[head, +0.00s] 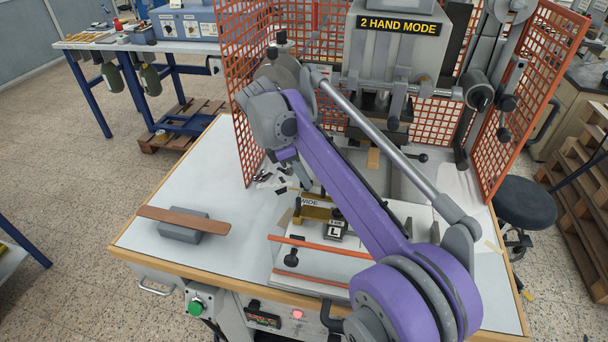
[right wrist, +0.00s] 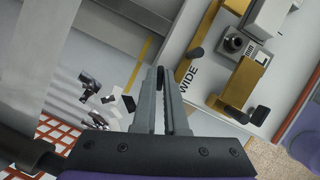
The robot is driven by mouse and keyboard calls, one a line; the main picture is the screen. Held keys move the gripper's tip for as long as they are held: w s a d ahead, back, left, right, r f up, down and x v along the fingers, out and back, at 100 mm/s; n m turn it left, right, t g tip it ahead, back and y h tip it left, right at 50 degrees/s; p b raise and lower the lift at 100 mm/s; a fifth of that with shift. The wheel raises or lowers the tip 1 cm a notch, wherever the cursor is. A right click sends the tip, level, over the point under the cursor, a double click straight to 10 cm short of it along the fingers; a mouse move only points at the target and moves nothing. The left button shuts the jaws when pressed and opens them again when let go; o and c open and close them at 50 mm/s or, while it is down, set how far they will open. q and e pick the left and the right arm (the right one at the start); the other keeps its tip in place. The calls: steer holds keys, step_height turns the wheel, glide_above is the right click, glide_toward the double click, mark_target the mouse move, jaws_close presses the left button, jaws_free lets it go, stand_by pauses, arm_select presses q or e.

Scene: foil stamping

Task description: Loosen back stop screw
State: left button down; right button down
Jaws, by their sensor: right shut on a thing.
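The white fixture plate (head: 405,222) lies on the press table, with a brass stop bar (head: 313,212) beside the word WIDE and a block marked L (head: 335,232). My left gripper is out of view.
A foil stamping press (head: 395,60) stands behind, inside an orange mesh guard (head: 235,85). Small dark loose parts (right wrist: 90,85) lie left of the fingers. A brown strip (head: 184,220) rests across a grey block (head: 180,235). The table's left side is otherwise clear.

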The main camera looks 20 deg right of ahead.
steer(key=n+t, duration=0.1)
steer(key=n, duration=0.1)
steer(key=n+t, duration=0.1)
steer(key=n, duration=0.2)
steer(key=n+t, duration=0.1)
steer(key=n, duration=0.1)
steer(key=shift+s, duration=0.25)
steer(key=n+t, duration=0.1)
steer(key=n, duration=0.2)
steer(key=n+y+p, duration=0.1)
steer(key=n, duration=0.2)
steer(key=shift+d+t+y, duration=0.1)
steer(key=shift+t+y, duration=0.2)
steer(key=shift+t, duration=0.1)
steer(key=shift+n, duration=0.4)
steer(key=c, duration=1)
jaws_free()
steer(key=shift+o, duration=0.2)
steer(key=shift+s, duration=0.1)
steer(key=v, duration=1)
steer(key=shift+r+p, duration=0.35)
steer(key=shift+r, duration=0.05)
steer(key=shift+s, duration=0.1)
